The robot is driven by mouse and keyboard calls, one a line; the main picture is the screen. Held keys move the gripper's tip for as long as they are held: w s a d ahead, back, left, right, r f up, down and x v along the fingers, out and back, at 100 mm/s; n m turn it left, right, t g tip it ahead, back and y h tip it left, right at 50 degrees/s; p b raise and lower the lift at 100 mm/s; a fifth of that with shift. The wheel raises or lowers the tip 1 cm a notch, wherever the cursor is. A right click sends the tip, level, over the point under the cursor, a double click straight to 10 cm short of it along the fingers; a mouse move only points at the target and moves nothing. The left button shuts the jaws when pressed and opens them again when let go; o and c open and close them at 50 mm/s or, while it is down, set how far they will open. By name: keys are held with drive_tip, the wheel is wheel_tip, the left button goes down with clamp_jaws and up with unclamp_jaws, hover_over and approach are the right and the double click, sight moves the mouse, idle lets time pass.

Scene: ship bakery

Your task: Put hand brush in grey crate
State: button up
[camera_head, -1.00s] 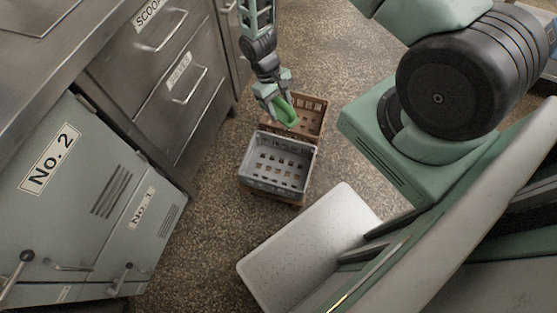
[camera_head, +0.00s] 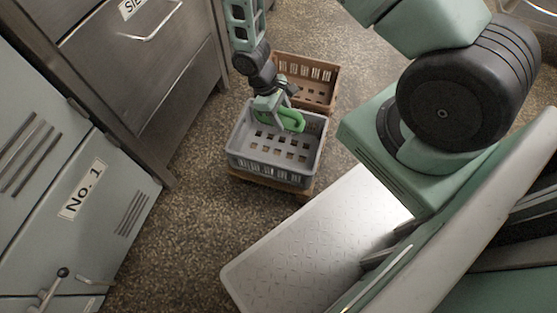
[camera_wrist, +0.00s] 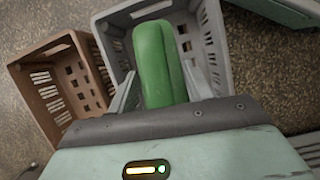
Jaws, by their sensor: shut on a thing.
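The hand brush (camera_head: 291,119) shows as a green, rounded piece at my gripper (camera_head: 272,108). My gripper is shut on it and holds it over the grey crate (camera_head: 233,152), at the crate's back side in the head view. The grey crate is open-topped with slotted walls, and its visible floor is empty. In the wrist view the green hand brush (camera_wrist: 158,65) lies between the two fingers and covers part of the grey crate (camera_wrist: 213,45) behind it. The brush's bristles cannot be made out.
A brown crate (camera_head: 322,71) stands just behind the grey crate; it also shows in the wrist view (camera_wrist: 58,88). Steel drawers (camera_head: 150,75) and a cabinet marked No. 1 (camera_head: 85,190) line the left. Speckled floor (camera_head: 190,225) is clear between the cabinet and the crates.

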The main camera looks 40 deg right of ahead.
drive_tip(key=n+b, duration=0.1)
drive_tip(key=b, duration=0.4)
hover_over(282, 152)
wheel_tip(282, 152, down, 6)
wheel_tip(282, 152, down, 10)
drive_tip(key=b, duration=0.5)
drive_tip(key=shift+r, duration=0.2)
drive_tip(key=shift+f, duration=0.15)
drive_tip(key=o, duration=0.9)
